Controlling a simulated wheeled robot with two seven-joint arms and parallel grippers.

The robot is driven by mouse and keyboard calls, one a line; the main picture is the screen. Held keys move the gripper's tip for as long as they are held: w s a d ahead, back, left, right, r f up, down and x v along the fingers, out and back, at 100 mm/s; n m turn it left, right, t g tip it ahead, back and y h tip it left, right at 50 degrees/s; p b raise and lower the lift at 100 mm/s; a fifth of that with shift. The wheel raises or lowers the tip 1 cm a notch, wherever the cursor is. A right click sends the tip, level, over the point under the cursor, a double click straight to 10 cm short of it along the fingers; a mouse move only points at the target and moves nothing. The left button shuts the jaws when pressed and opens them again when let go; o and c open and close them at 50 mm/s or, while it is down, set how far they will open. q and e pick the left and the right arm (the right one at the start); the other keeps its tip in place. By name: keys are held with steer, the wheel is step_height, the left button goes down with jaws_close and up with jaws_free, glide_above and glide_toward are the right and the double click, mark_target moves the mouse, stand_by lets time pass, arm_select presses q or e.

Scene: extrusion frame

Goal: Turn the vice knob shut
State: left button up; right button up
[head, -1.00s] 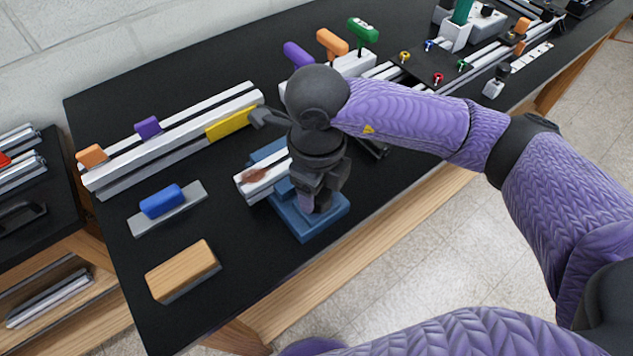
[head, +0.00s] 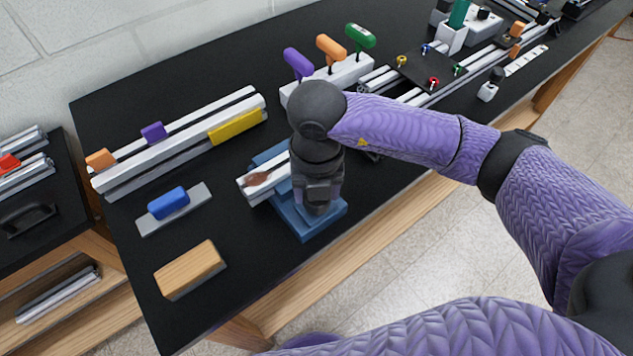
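The blue vice (head: 300,225) stands near the front edge of the black bench. A short silver extrusion piece with a reddish-brown smear (head: 262,182) lies in it and sticks out to the left. My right gripper (head: 318,208) points down over the front part of the vice. Its wrist and body cover the vice knob, so I cannot see the knob or whether the fingers are open or shut on it. My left gripper is not in view.
Left of the vice are a wooden block (head: 190,268), a blue-handled tool (head: 168,203) and long extrusions (head: 180,145) with a yellow piece (head: 235,126). Behind stands a white holder (head: 350,75) with purple, orange and green handles. Bare bench lies between the block and vice.

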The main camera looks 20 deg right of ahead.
steer(key=shift+r+m+p, duration=0.1)
steer(key=shift+m+p, duration=0.9)
steer(key=shift+m, duration=1.3)
steer(key=o, duration=1.3)
